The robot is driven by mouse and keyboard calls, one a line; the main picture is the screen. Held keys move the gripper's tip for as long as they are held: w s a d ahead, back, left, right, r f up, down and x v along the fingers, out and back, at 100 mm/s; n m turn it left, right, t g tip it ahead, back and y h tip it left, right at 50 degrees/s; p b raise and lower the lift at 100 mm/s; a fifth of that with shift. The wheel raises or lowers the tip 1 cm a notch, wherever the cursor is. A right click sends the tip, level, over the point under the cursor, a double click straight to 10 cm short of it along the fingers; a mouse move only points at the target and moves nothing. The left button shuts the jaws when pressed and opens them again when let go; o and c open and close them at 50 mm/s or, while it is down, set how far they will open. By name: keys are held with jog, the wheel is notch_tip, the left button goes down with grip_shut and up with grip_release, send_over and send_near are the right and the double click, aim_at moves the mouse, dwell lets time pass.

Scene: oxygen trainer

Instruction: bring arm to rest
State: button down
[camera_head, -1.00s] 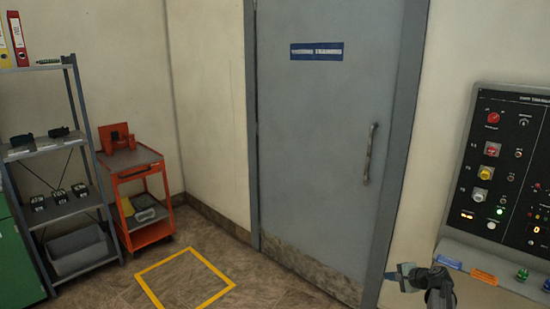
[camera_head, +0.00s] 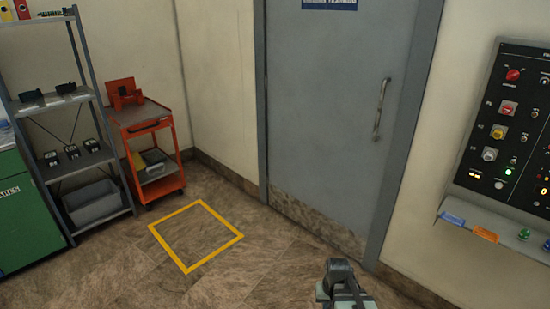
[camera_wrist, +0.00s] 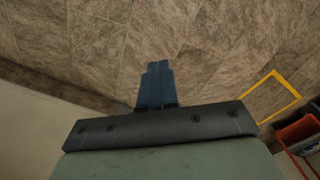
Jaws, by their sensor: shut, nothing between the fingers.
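My gripper (camera_wrist: 155,72) shows in the wrist view with its two dark blue fingers together and nothing between them. It hangs over bare brown tiled floor, clear of any object. In the head view, part of my arm shows at the bottom edge, right of centre, in front of the door. The fingertips cannot be made out there.
A grey door (camera_head: 325,110) stands behind my arm. A control panel (camera_head: 510,130) with a ledge is on the right wall. A yellow floor square (camera_head: 186,268), an orange cart (camera_head: 160,187) and a grey shelf (camera_head: 62,103) stand left. The floor between is clear.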

jog(key=s+f+g, duration=0.3)
jog(key=s+f, duration=0.7)
jog(key=s, duration=0.5)
jog(key=s+f+g, duration=0.4)
jog(key=s+f, duration=0.6)
jog(key=s, duration=0.6)
jog(key=shift+a+f+n+h, duration=0.2)
jog(key=shift+f+n+h, duration=0.1)
